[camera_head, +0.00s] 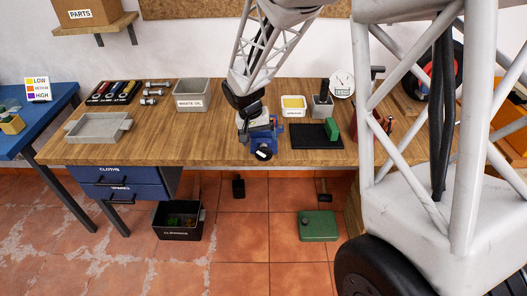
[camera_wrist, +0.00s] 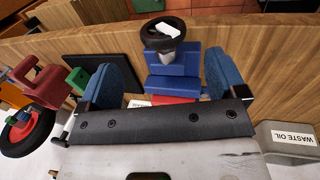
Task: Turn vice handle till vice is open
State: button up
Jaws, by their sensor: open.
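The blue vice (camera_head: 265,135) stands at the front edge of the wooden bench. Its handle (camera_head: 263,153) is a dark round wheel with a white piece on it, facing the front. In the wrist view the vice body (camera_wrist: 173,82) and the handle wheel (camera_wrist: 152,41) show beyond and between my fingers. My gripper (camera_wrist: 167,78) is open, with blue pads spread wide on either side of the vice body. Nothing is seen held, and the wheel lies past the fingertips. In the head view my gripper (camera_head: 244,120) is just above and behind the vice, hiding part of it. The vice jaw gap is not clear.
A black mat (camera_head: 305,136) with a green block (camera_head: 332,128) lies right of the vice. A white tub (camera_head: 293,106) and a grey cup (camera_head: 322,106) stand behind it. A waste oil bin (camera_head: 192,95) stands to the left. The bench front left of the vice is clear.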

aim_at(262, 148)
jog(key=shift+w+a+f, duration=0.15)
jog(key=shift+f, duration=0.2)
jog(key=shift+x, duration=3.7)
jog(key=c, duration=0.9)
